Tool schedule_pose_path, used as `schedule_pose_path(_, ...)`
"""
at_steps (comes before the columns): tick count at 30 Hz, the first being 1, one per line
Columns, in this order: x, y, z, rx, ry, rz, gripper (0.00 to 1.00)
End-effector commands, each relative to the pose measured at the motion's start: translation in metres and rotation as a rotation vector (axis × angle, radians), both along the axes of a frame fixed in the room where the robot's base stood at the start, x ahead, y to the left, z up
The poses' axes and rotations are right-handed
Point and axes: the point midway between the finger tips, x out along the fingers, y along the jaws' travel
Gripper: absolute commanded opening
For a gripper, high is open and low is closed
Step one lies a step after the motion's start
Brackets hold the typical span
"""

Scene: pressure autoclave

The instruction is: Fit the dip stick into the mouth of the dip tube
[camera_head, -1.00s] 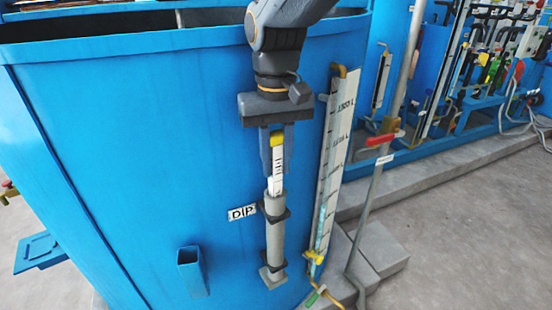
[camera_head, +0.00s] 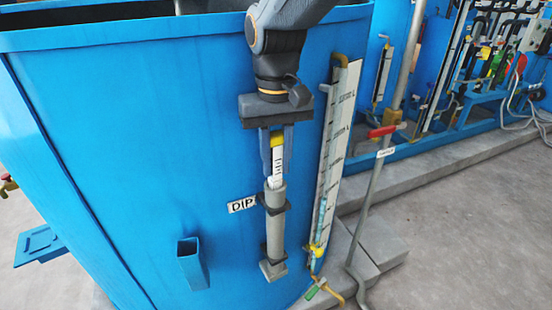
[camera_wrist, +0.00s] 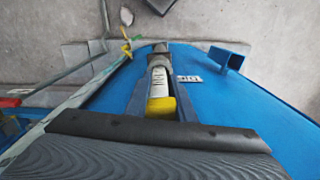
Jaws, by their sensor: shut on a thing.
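The dip stick (camera_head: 278,166) is white with black marks and a yellow top. My gripper (camera_head: 277,158) is shut on it from above, just over the dip tube. The dip tube (camera_head: 275,222) is a grey upright pipe in dark clamps on the blue tank wall, beside the DIP label (camera_head: 242,203). The stick's lower end meets the tube's mouth and is hidden there; how deep it sits I cannot tell. In the wrist view the stick (camera_wrist: 159,90) runs between my gripper's fingers (camera_wrist: 158,100) towards the tube (camera_wrist: 160,54).
A white scale board (camera_head: 335,160) with a sight tube stands right of the dip tube. A red-handled valve (camera_head: 384,131) on a pipe is further right. An open blue holder (camera_head: 192,263) juts from the tank (camera_head: 130,130) at lower left. The floor at right is clear.

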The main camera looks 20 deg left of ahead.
Motion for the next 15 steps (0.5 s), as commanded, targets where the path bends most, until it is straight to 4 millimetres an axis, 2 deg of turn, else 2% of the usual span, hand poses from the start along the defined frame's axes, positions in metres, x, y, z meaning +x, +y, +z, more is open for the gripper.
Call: schedule_pose_path(15, 0.000, 0.000, -0.012, 0.000, 0.000, 0.000, 0.00)
